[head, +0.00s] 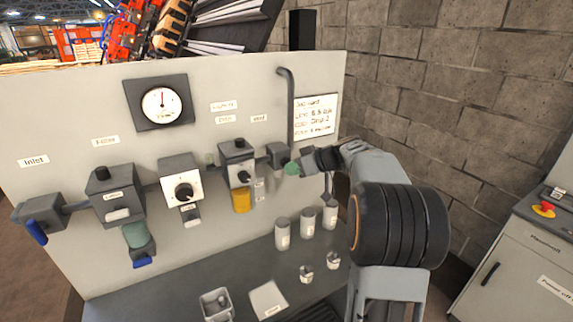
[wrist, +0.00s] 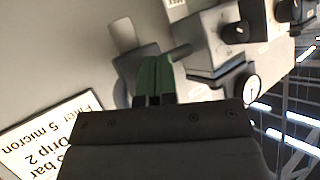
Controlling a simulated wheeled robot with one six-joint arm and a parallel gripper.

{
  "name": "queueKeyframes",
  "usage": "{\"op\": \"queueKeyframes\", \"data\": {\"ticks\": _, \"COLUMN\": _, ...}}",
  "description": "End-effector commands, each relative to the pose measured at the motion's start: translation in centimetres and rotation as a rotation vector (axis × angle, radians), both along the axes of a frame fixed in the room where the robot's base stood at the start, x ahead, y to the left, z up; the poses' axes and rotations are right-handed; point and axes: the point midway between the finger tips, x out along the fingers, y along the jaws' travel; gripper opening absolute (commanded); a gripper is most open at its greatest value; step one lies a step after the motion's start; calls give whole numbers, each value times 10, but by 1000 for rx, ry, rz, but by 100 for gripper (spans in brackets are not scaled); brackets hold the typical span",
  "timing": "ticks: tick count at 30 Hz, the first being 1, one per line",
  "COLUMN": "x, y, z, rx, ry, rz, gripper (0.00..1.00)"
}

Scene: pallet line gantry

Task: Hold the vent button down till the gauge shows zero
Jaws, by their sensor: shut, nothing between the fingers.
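The gauge (head: 161,105) is a round white dial on a dark square plate on the upper panel. Its red needle points almost straight up; the numbers are too small to read. The gauge also shows in the wrist view (wrist: 252,90). The vent block (head: 278,154) is a small dark grey fitting below the "Vent" label (head: 259,118), at the foot of a grey pipe. My gripper (head: 291,169) is shut, its green fingertips at the block's right side. In the wrist view the fingers (wrist: 156,76) hide the button, so I cannot tell whether it is pressed.
A white notice (head: 315,117) is on the panel's right. Several grey canisters (head: 282,233) and small cups stand on the bench below my arm. A cabinet with a red button (head: 543,208) is far right.

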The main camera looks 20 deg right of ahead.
Motion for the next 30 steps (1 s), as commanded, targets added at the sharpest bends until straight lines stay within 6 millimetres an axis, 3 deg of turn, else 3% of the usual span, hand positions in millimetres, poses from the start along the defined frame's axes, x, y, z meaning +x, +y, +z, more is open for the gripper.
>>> {"op": "queueKeyframes", "data": {"ticks": 30, "x": 8, "y": 1, "z": 0, "rx": 1, "ry": -1, "rz": 0, "gripper": 0}}
